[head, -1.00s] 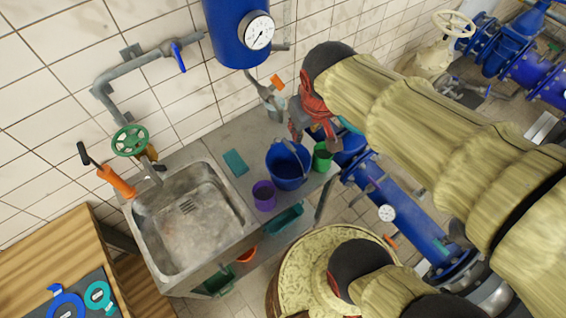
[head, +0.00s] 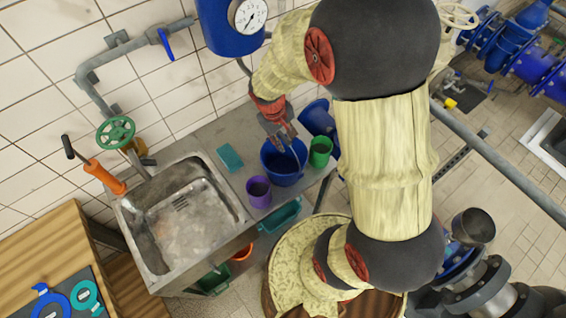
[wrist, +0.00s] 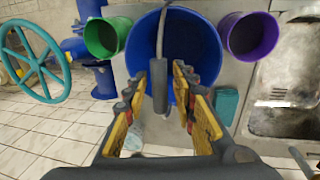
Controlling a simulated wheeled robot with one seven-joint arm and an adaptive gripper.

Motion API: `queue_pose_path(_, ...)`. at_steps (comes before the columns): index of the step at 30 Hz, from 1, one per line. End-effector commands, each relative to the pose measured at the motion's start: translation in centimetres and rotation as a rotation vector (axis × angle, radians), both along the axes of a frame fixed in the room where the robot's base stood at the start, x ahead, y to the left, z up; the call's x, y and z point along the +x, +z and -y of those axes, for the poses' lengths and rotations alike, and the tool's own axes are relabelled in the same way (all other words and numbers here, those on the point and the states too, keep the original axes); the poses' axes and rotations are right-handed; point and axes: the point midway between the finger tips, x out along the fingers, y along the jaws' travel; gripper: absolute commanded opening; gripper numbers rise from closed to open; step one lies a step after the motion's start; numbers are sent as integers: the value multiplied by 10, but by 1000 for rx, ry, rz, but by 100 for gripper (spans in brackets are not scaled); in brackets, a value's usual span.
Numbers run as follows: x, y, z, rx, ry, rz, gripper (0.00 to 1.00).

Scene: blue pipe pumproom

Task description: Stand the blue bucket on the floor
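The blue bucket (head: 272,163) stands upright on the metal counter beside the sink, between a purple cup and a green cup. In the wrist view the bucket (wrist: 206,50) is straight ahead, with its mouth facing the camera. Its handle (wrist: 163,40) is raised and reaches into the space between my fingers. My gripper (head: 284,138) is over the bucket's rim in the head view. In the wrist view the fingers of my gripper (wrist: 170,88) are apart, one on each side of the handle's end; whether either finger touches it I cannot tell.
The purple cup (head: 259,192) and green cup (head: 320,151) stand close to the bucket. A teal sponge-like block (head: 230,157) lies near the sink (head: 185,220). The counter (head: 208,135) sits against the tiled wall.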

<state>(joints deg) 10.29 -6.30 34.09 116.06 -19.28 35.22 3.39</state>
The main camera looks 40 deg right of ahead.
Motion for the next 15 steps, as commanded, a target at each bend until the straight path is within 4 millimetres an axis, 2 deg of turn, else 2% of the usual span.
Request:
queue_pose_path(1,-1,-10,2,0,-1,-5,27)
queue_pose_path(6,0,-30,6,0,-1,-2,27)
queue_pose_path(15,0,-34,7,0,0,-1,27)
